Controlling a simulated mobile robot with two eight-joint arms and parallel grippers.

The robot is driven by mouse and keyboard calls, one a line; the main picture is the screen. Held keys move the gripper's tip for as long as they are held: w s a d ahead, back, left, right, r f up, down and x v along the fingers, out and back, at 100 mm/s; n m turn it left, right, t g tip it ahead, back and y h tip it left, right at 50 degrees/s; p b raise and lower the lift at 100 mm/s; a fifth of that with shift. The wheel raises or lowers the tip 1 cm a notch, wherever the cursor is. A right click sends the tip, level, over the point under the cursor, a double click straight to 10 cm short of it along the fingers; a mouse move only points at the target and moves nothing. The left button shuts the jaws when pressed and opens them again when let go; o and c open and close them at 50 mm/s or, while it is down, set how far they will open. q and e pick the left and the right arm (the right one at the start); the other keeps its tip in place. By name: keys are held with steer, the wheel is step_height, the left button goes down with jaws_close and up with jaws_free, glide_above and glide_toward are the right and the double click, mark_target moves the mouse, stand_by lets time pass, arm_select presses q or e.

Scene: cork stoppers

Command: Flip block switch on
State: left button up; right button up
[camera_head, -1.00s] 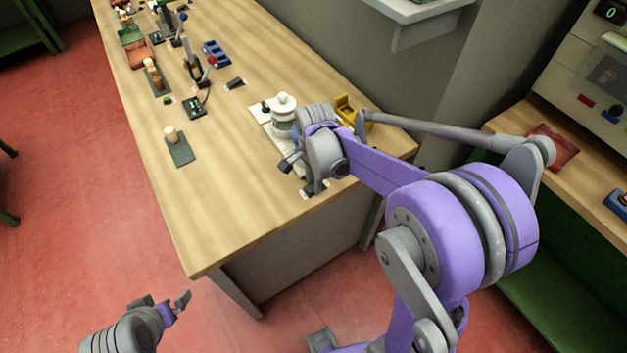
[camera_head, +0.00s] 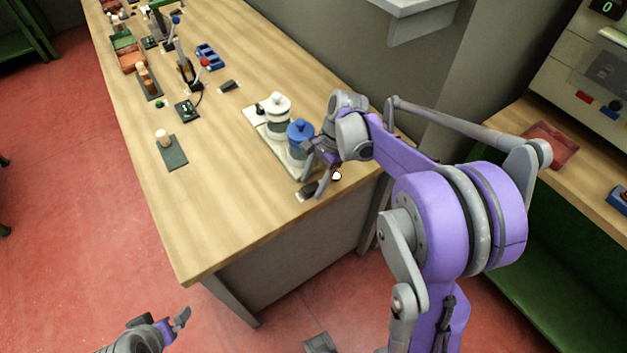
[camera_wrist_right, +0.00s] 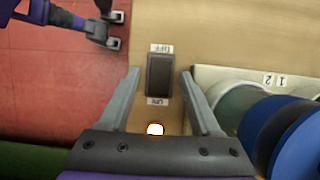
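The block switch (camera_wrist_right: 160,75) is a dark rocker with an OFF label at its top and an ON label at its bottom in the right wrist view. In the head view the switch (camera_head: 308,189) sits near the table's front right corner. My right gripper (camera_wrist_right: 158,80) is open, with one finger on each side of the switch and a gap to each. It also shows in the head view (camera_head: 318,180). A small lamp (camera_wrist_right: 155,129) glows white-orange beside the ON end. My left gripper (camera_head: 163,325) is open and empty, low over the floor.
A pale tray (camera_head: 257,118) holds a white-lidded jar (camera_head: 277,112) and a blue-lidded jar (camera_head: 300,137), close to my right gripper. A cork-topped post (camera_head: 163,137) stands on a dark green plate (camera_head: 172,155). The front left of the tabletop (camera_head: 220,215) is clear.

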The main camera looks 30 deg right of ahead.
steer(key=v, duration=1)
steer(key=shift+r, duration=0.4)
steer(key=shift+d, duration=0.1)
steer(key=s+a+f+n+t+h, duration=0.2)
steer(key=s+a+n, duration=0.3)
steer(key=s+n, duration=0.3)
steer(key=s+a+f+n+t+h+p, duration=0.1)
steer(key=s+a+f+n+t+h, duration=0.1)
steer(key=s+a+n, duration=0.4)
steer(key=shift+s+a+f+n+t+h, duration=0.15)
steer(key=shift+s+f+n+t+h, duration=0.15)
steer(key=shift+s+f+n+t, duration=0.9)
steer(key=shift+w+f+n+g, duration=0.2)
steer(key=shift+w+n+g, duration=0.1)
steer(key=shift+w, duration=0.05)
